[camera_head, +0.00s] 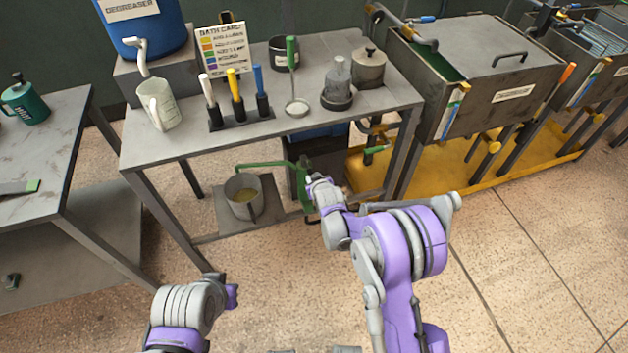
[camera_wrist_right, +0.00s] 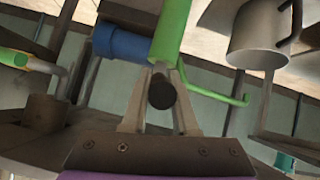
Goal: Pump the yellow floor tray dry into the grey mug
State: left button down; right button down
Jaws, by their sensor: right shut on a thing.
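The yellow floor tray (camera_head: 455,188) lies on the floor at the right, under the tanks. The grey mug (camera_head: 241,208) stands on the bench's low shelf with yellowish liquid inside; it also shows in the wrist view (camera_wrist_right: 255,40). A green pump (camera_head: 305,180) stands beside it, its green spout (camera_head: 262,164) reaching over the mug. My right gripper (camera_wrist_right: 160,82) is shut on the pump's dark-ended handle (camera_wrist_right: 162,93). In the head view my right gripper (camera_head: 312,188) is partly hidden by its wrist. My left gripper (camera_head: 232,296) is low and apart from everything; its jaws cannot be made out.
A blue degreaser drum (camera_head: 150,35) stands behind. Floor in front is clear.

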jog(key=shift+w+a+r+g, duration=0.1)
jog(key=shift+w+r+g, duration=0.1)
jog(key=shift+r+g, duration=0.35)
jog(key=c, duration=0.7)
grip_release()
jog(key=v, duration=1)
jog(key=shift+s+r+p, duration=0.3)
jog(key=shift+p, duration=0.05)
